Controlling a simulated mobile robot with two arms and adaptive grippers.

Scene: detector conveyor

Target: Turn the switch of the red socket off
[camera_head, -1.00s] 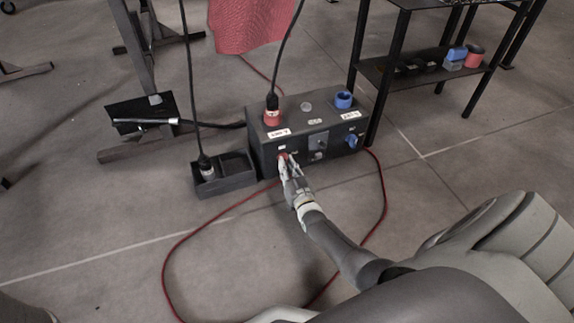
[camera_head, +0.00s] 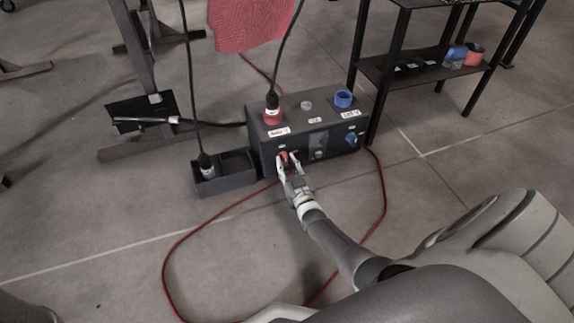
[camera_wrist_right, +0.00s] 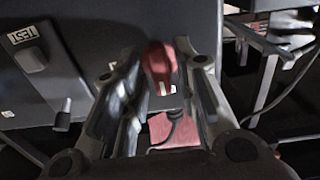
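The dark socket box (camera_head: 335,147) stands on the floor. The red socket (camera_head: 273,117) is on its top left, with a black plug and cable in it. The red switch (camera_head: 284,158) is on the front face below that socket; it also shows in the wrist view as a red knob (camera_wrist_right: 160,62). My right gripper (camera_head: 288,166) is at the switch. In the wrist view its fingers (camera_wrist_right: 155,75) are spread, one on each side of the red knob, with gaps visible. I cannot read the switch's on or off marking. My left gripper is not in view.
A blue socket (camera_head: 343,99) and blue switch (camera_head: 351,139) are on the box's right. A small dark tray (camera_head: 227,184) with a black plug stands to its left. A red cable (camera_head: 174,250) loops over the floor. A black shelf (camera_head: 420,70) stands at the right.

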